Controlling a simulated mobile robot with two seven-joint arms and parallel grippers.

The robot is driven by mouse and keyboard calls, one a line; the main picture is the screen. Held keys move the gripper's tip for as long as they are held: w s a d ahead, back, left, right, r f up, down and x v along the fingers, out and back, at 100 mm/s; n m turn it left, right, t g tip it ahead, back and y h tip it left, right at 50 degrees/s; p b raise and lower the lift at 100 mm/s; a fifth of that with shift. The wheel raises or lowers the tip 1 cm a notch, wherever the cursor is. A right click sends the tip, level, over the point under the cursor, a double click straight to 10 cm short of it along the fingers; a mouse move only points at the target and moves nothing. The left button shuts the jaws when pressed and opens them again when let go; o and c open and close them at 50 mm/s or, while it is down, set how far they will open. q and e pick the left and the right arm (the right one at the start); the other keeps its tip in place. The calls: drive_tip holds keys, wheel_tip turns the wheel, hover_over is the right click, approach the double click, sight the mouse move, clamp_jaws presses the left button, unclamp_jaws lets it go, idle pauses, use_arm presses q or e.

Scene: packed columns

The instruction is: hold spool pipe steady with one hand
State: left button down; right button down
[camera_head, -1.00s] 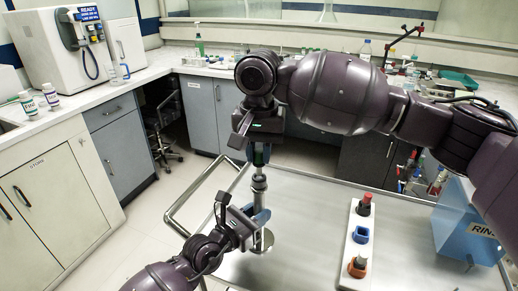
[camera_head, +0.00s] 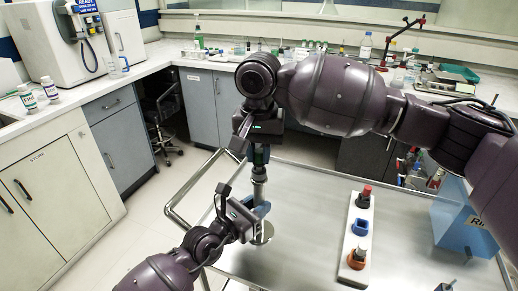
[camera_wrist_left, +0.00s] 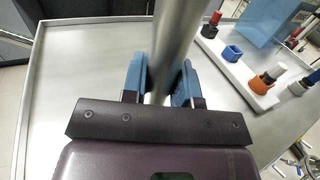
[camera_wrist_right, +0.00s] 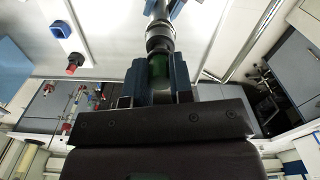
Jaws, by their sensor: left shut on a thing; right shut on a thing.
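The spool pipe (camera_head: 259,188) is a grey metal pipe that stands upright on a round foot (camera_head: 262,234) on the steel cart top. My left gripper (camera_head: 257,208) is shut on its lower part, and its blue fingers lie on both sides of the pipe (camera_wrist_left: 177,40) in the left wrist view. My right gripper (camera_head: 261,150) is above, shut on a dark green part (camera_wrist_right: 157,68) at the pipe's top end. In the right wrist view this part lines up with a grey collar (camera_wrist_right: 160,38). The fingers hide some of it.
A white rack (camera_head: 352,265) with a red-topped piece, a blue ring (camera_head: 361,227) and an orange ring (camera_head: 356,258) stands right of the pipe. A blue box (camera_head: 455,240) is at the cart's right, partly behind my right arm. Cart top between pipe and rack is clear.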

sight(259, 151)
drive_tip(key=shift+f, duration=0.2)
drive_tip(key=c, duration=0.9)
unclamp_jaws()
wheel_tip(259, 151, up, 12)
use_arm(q)
drive_tip(key=c, duration=0.8)
unclamp_jaws()
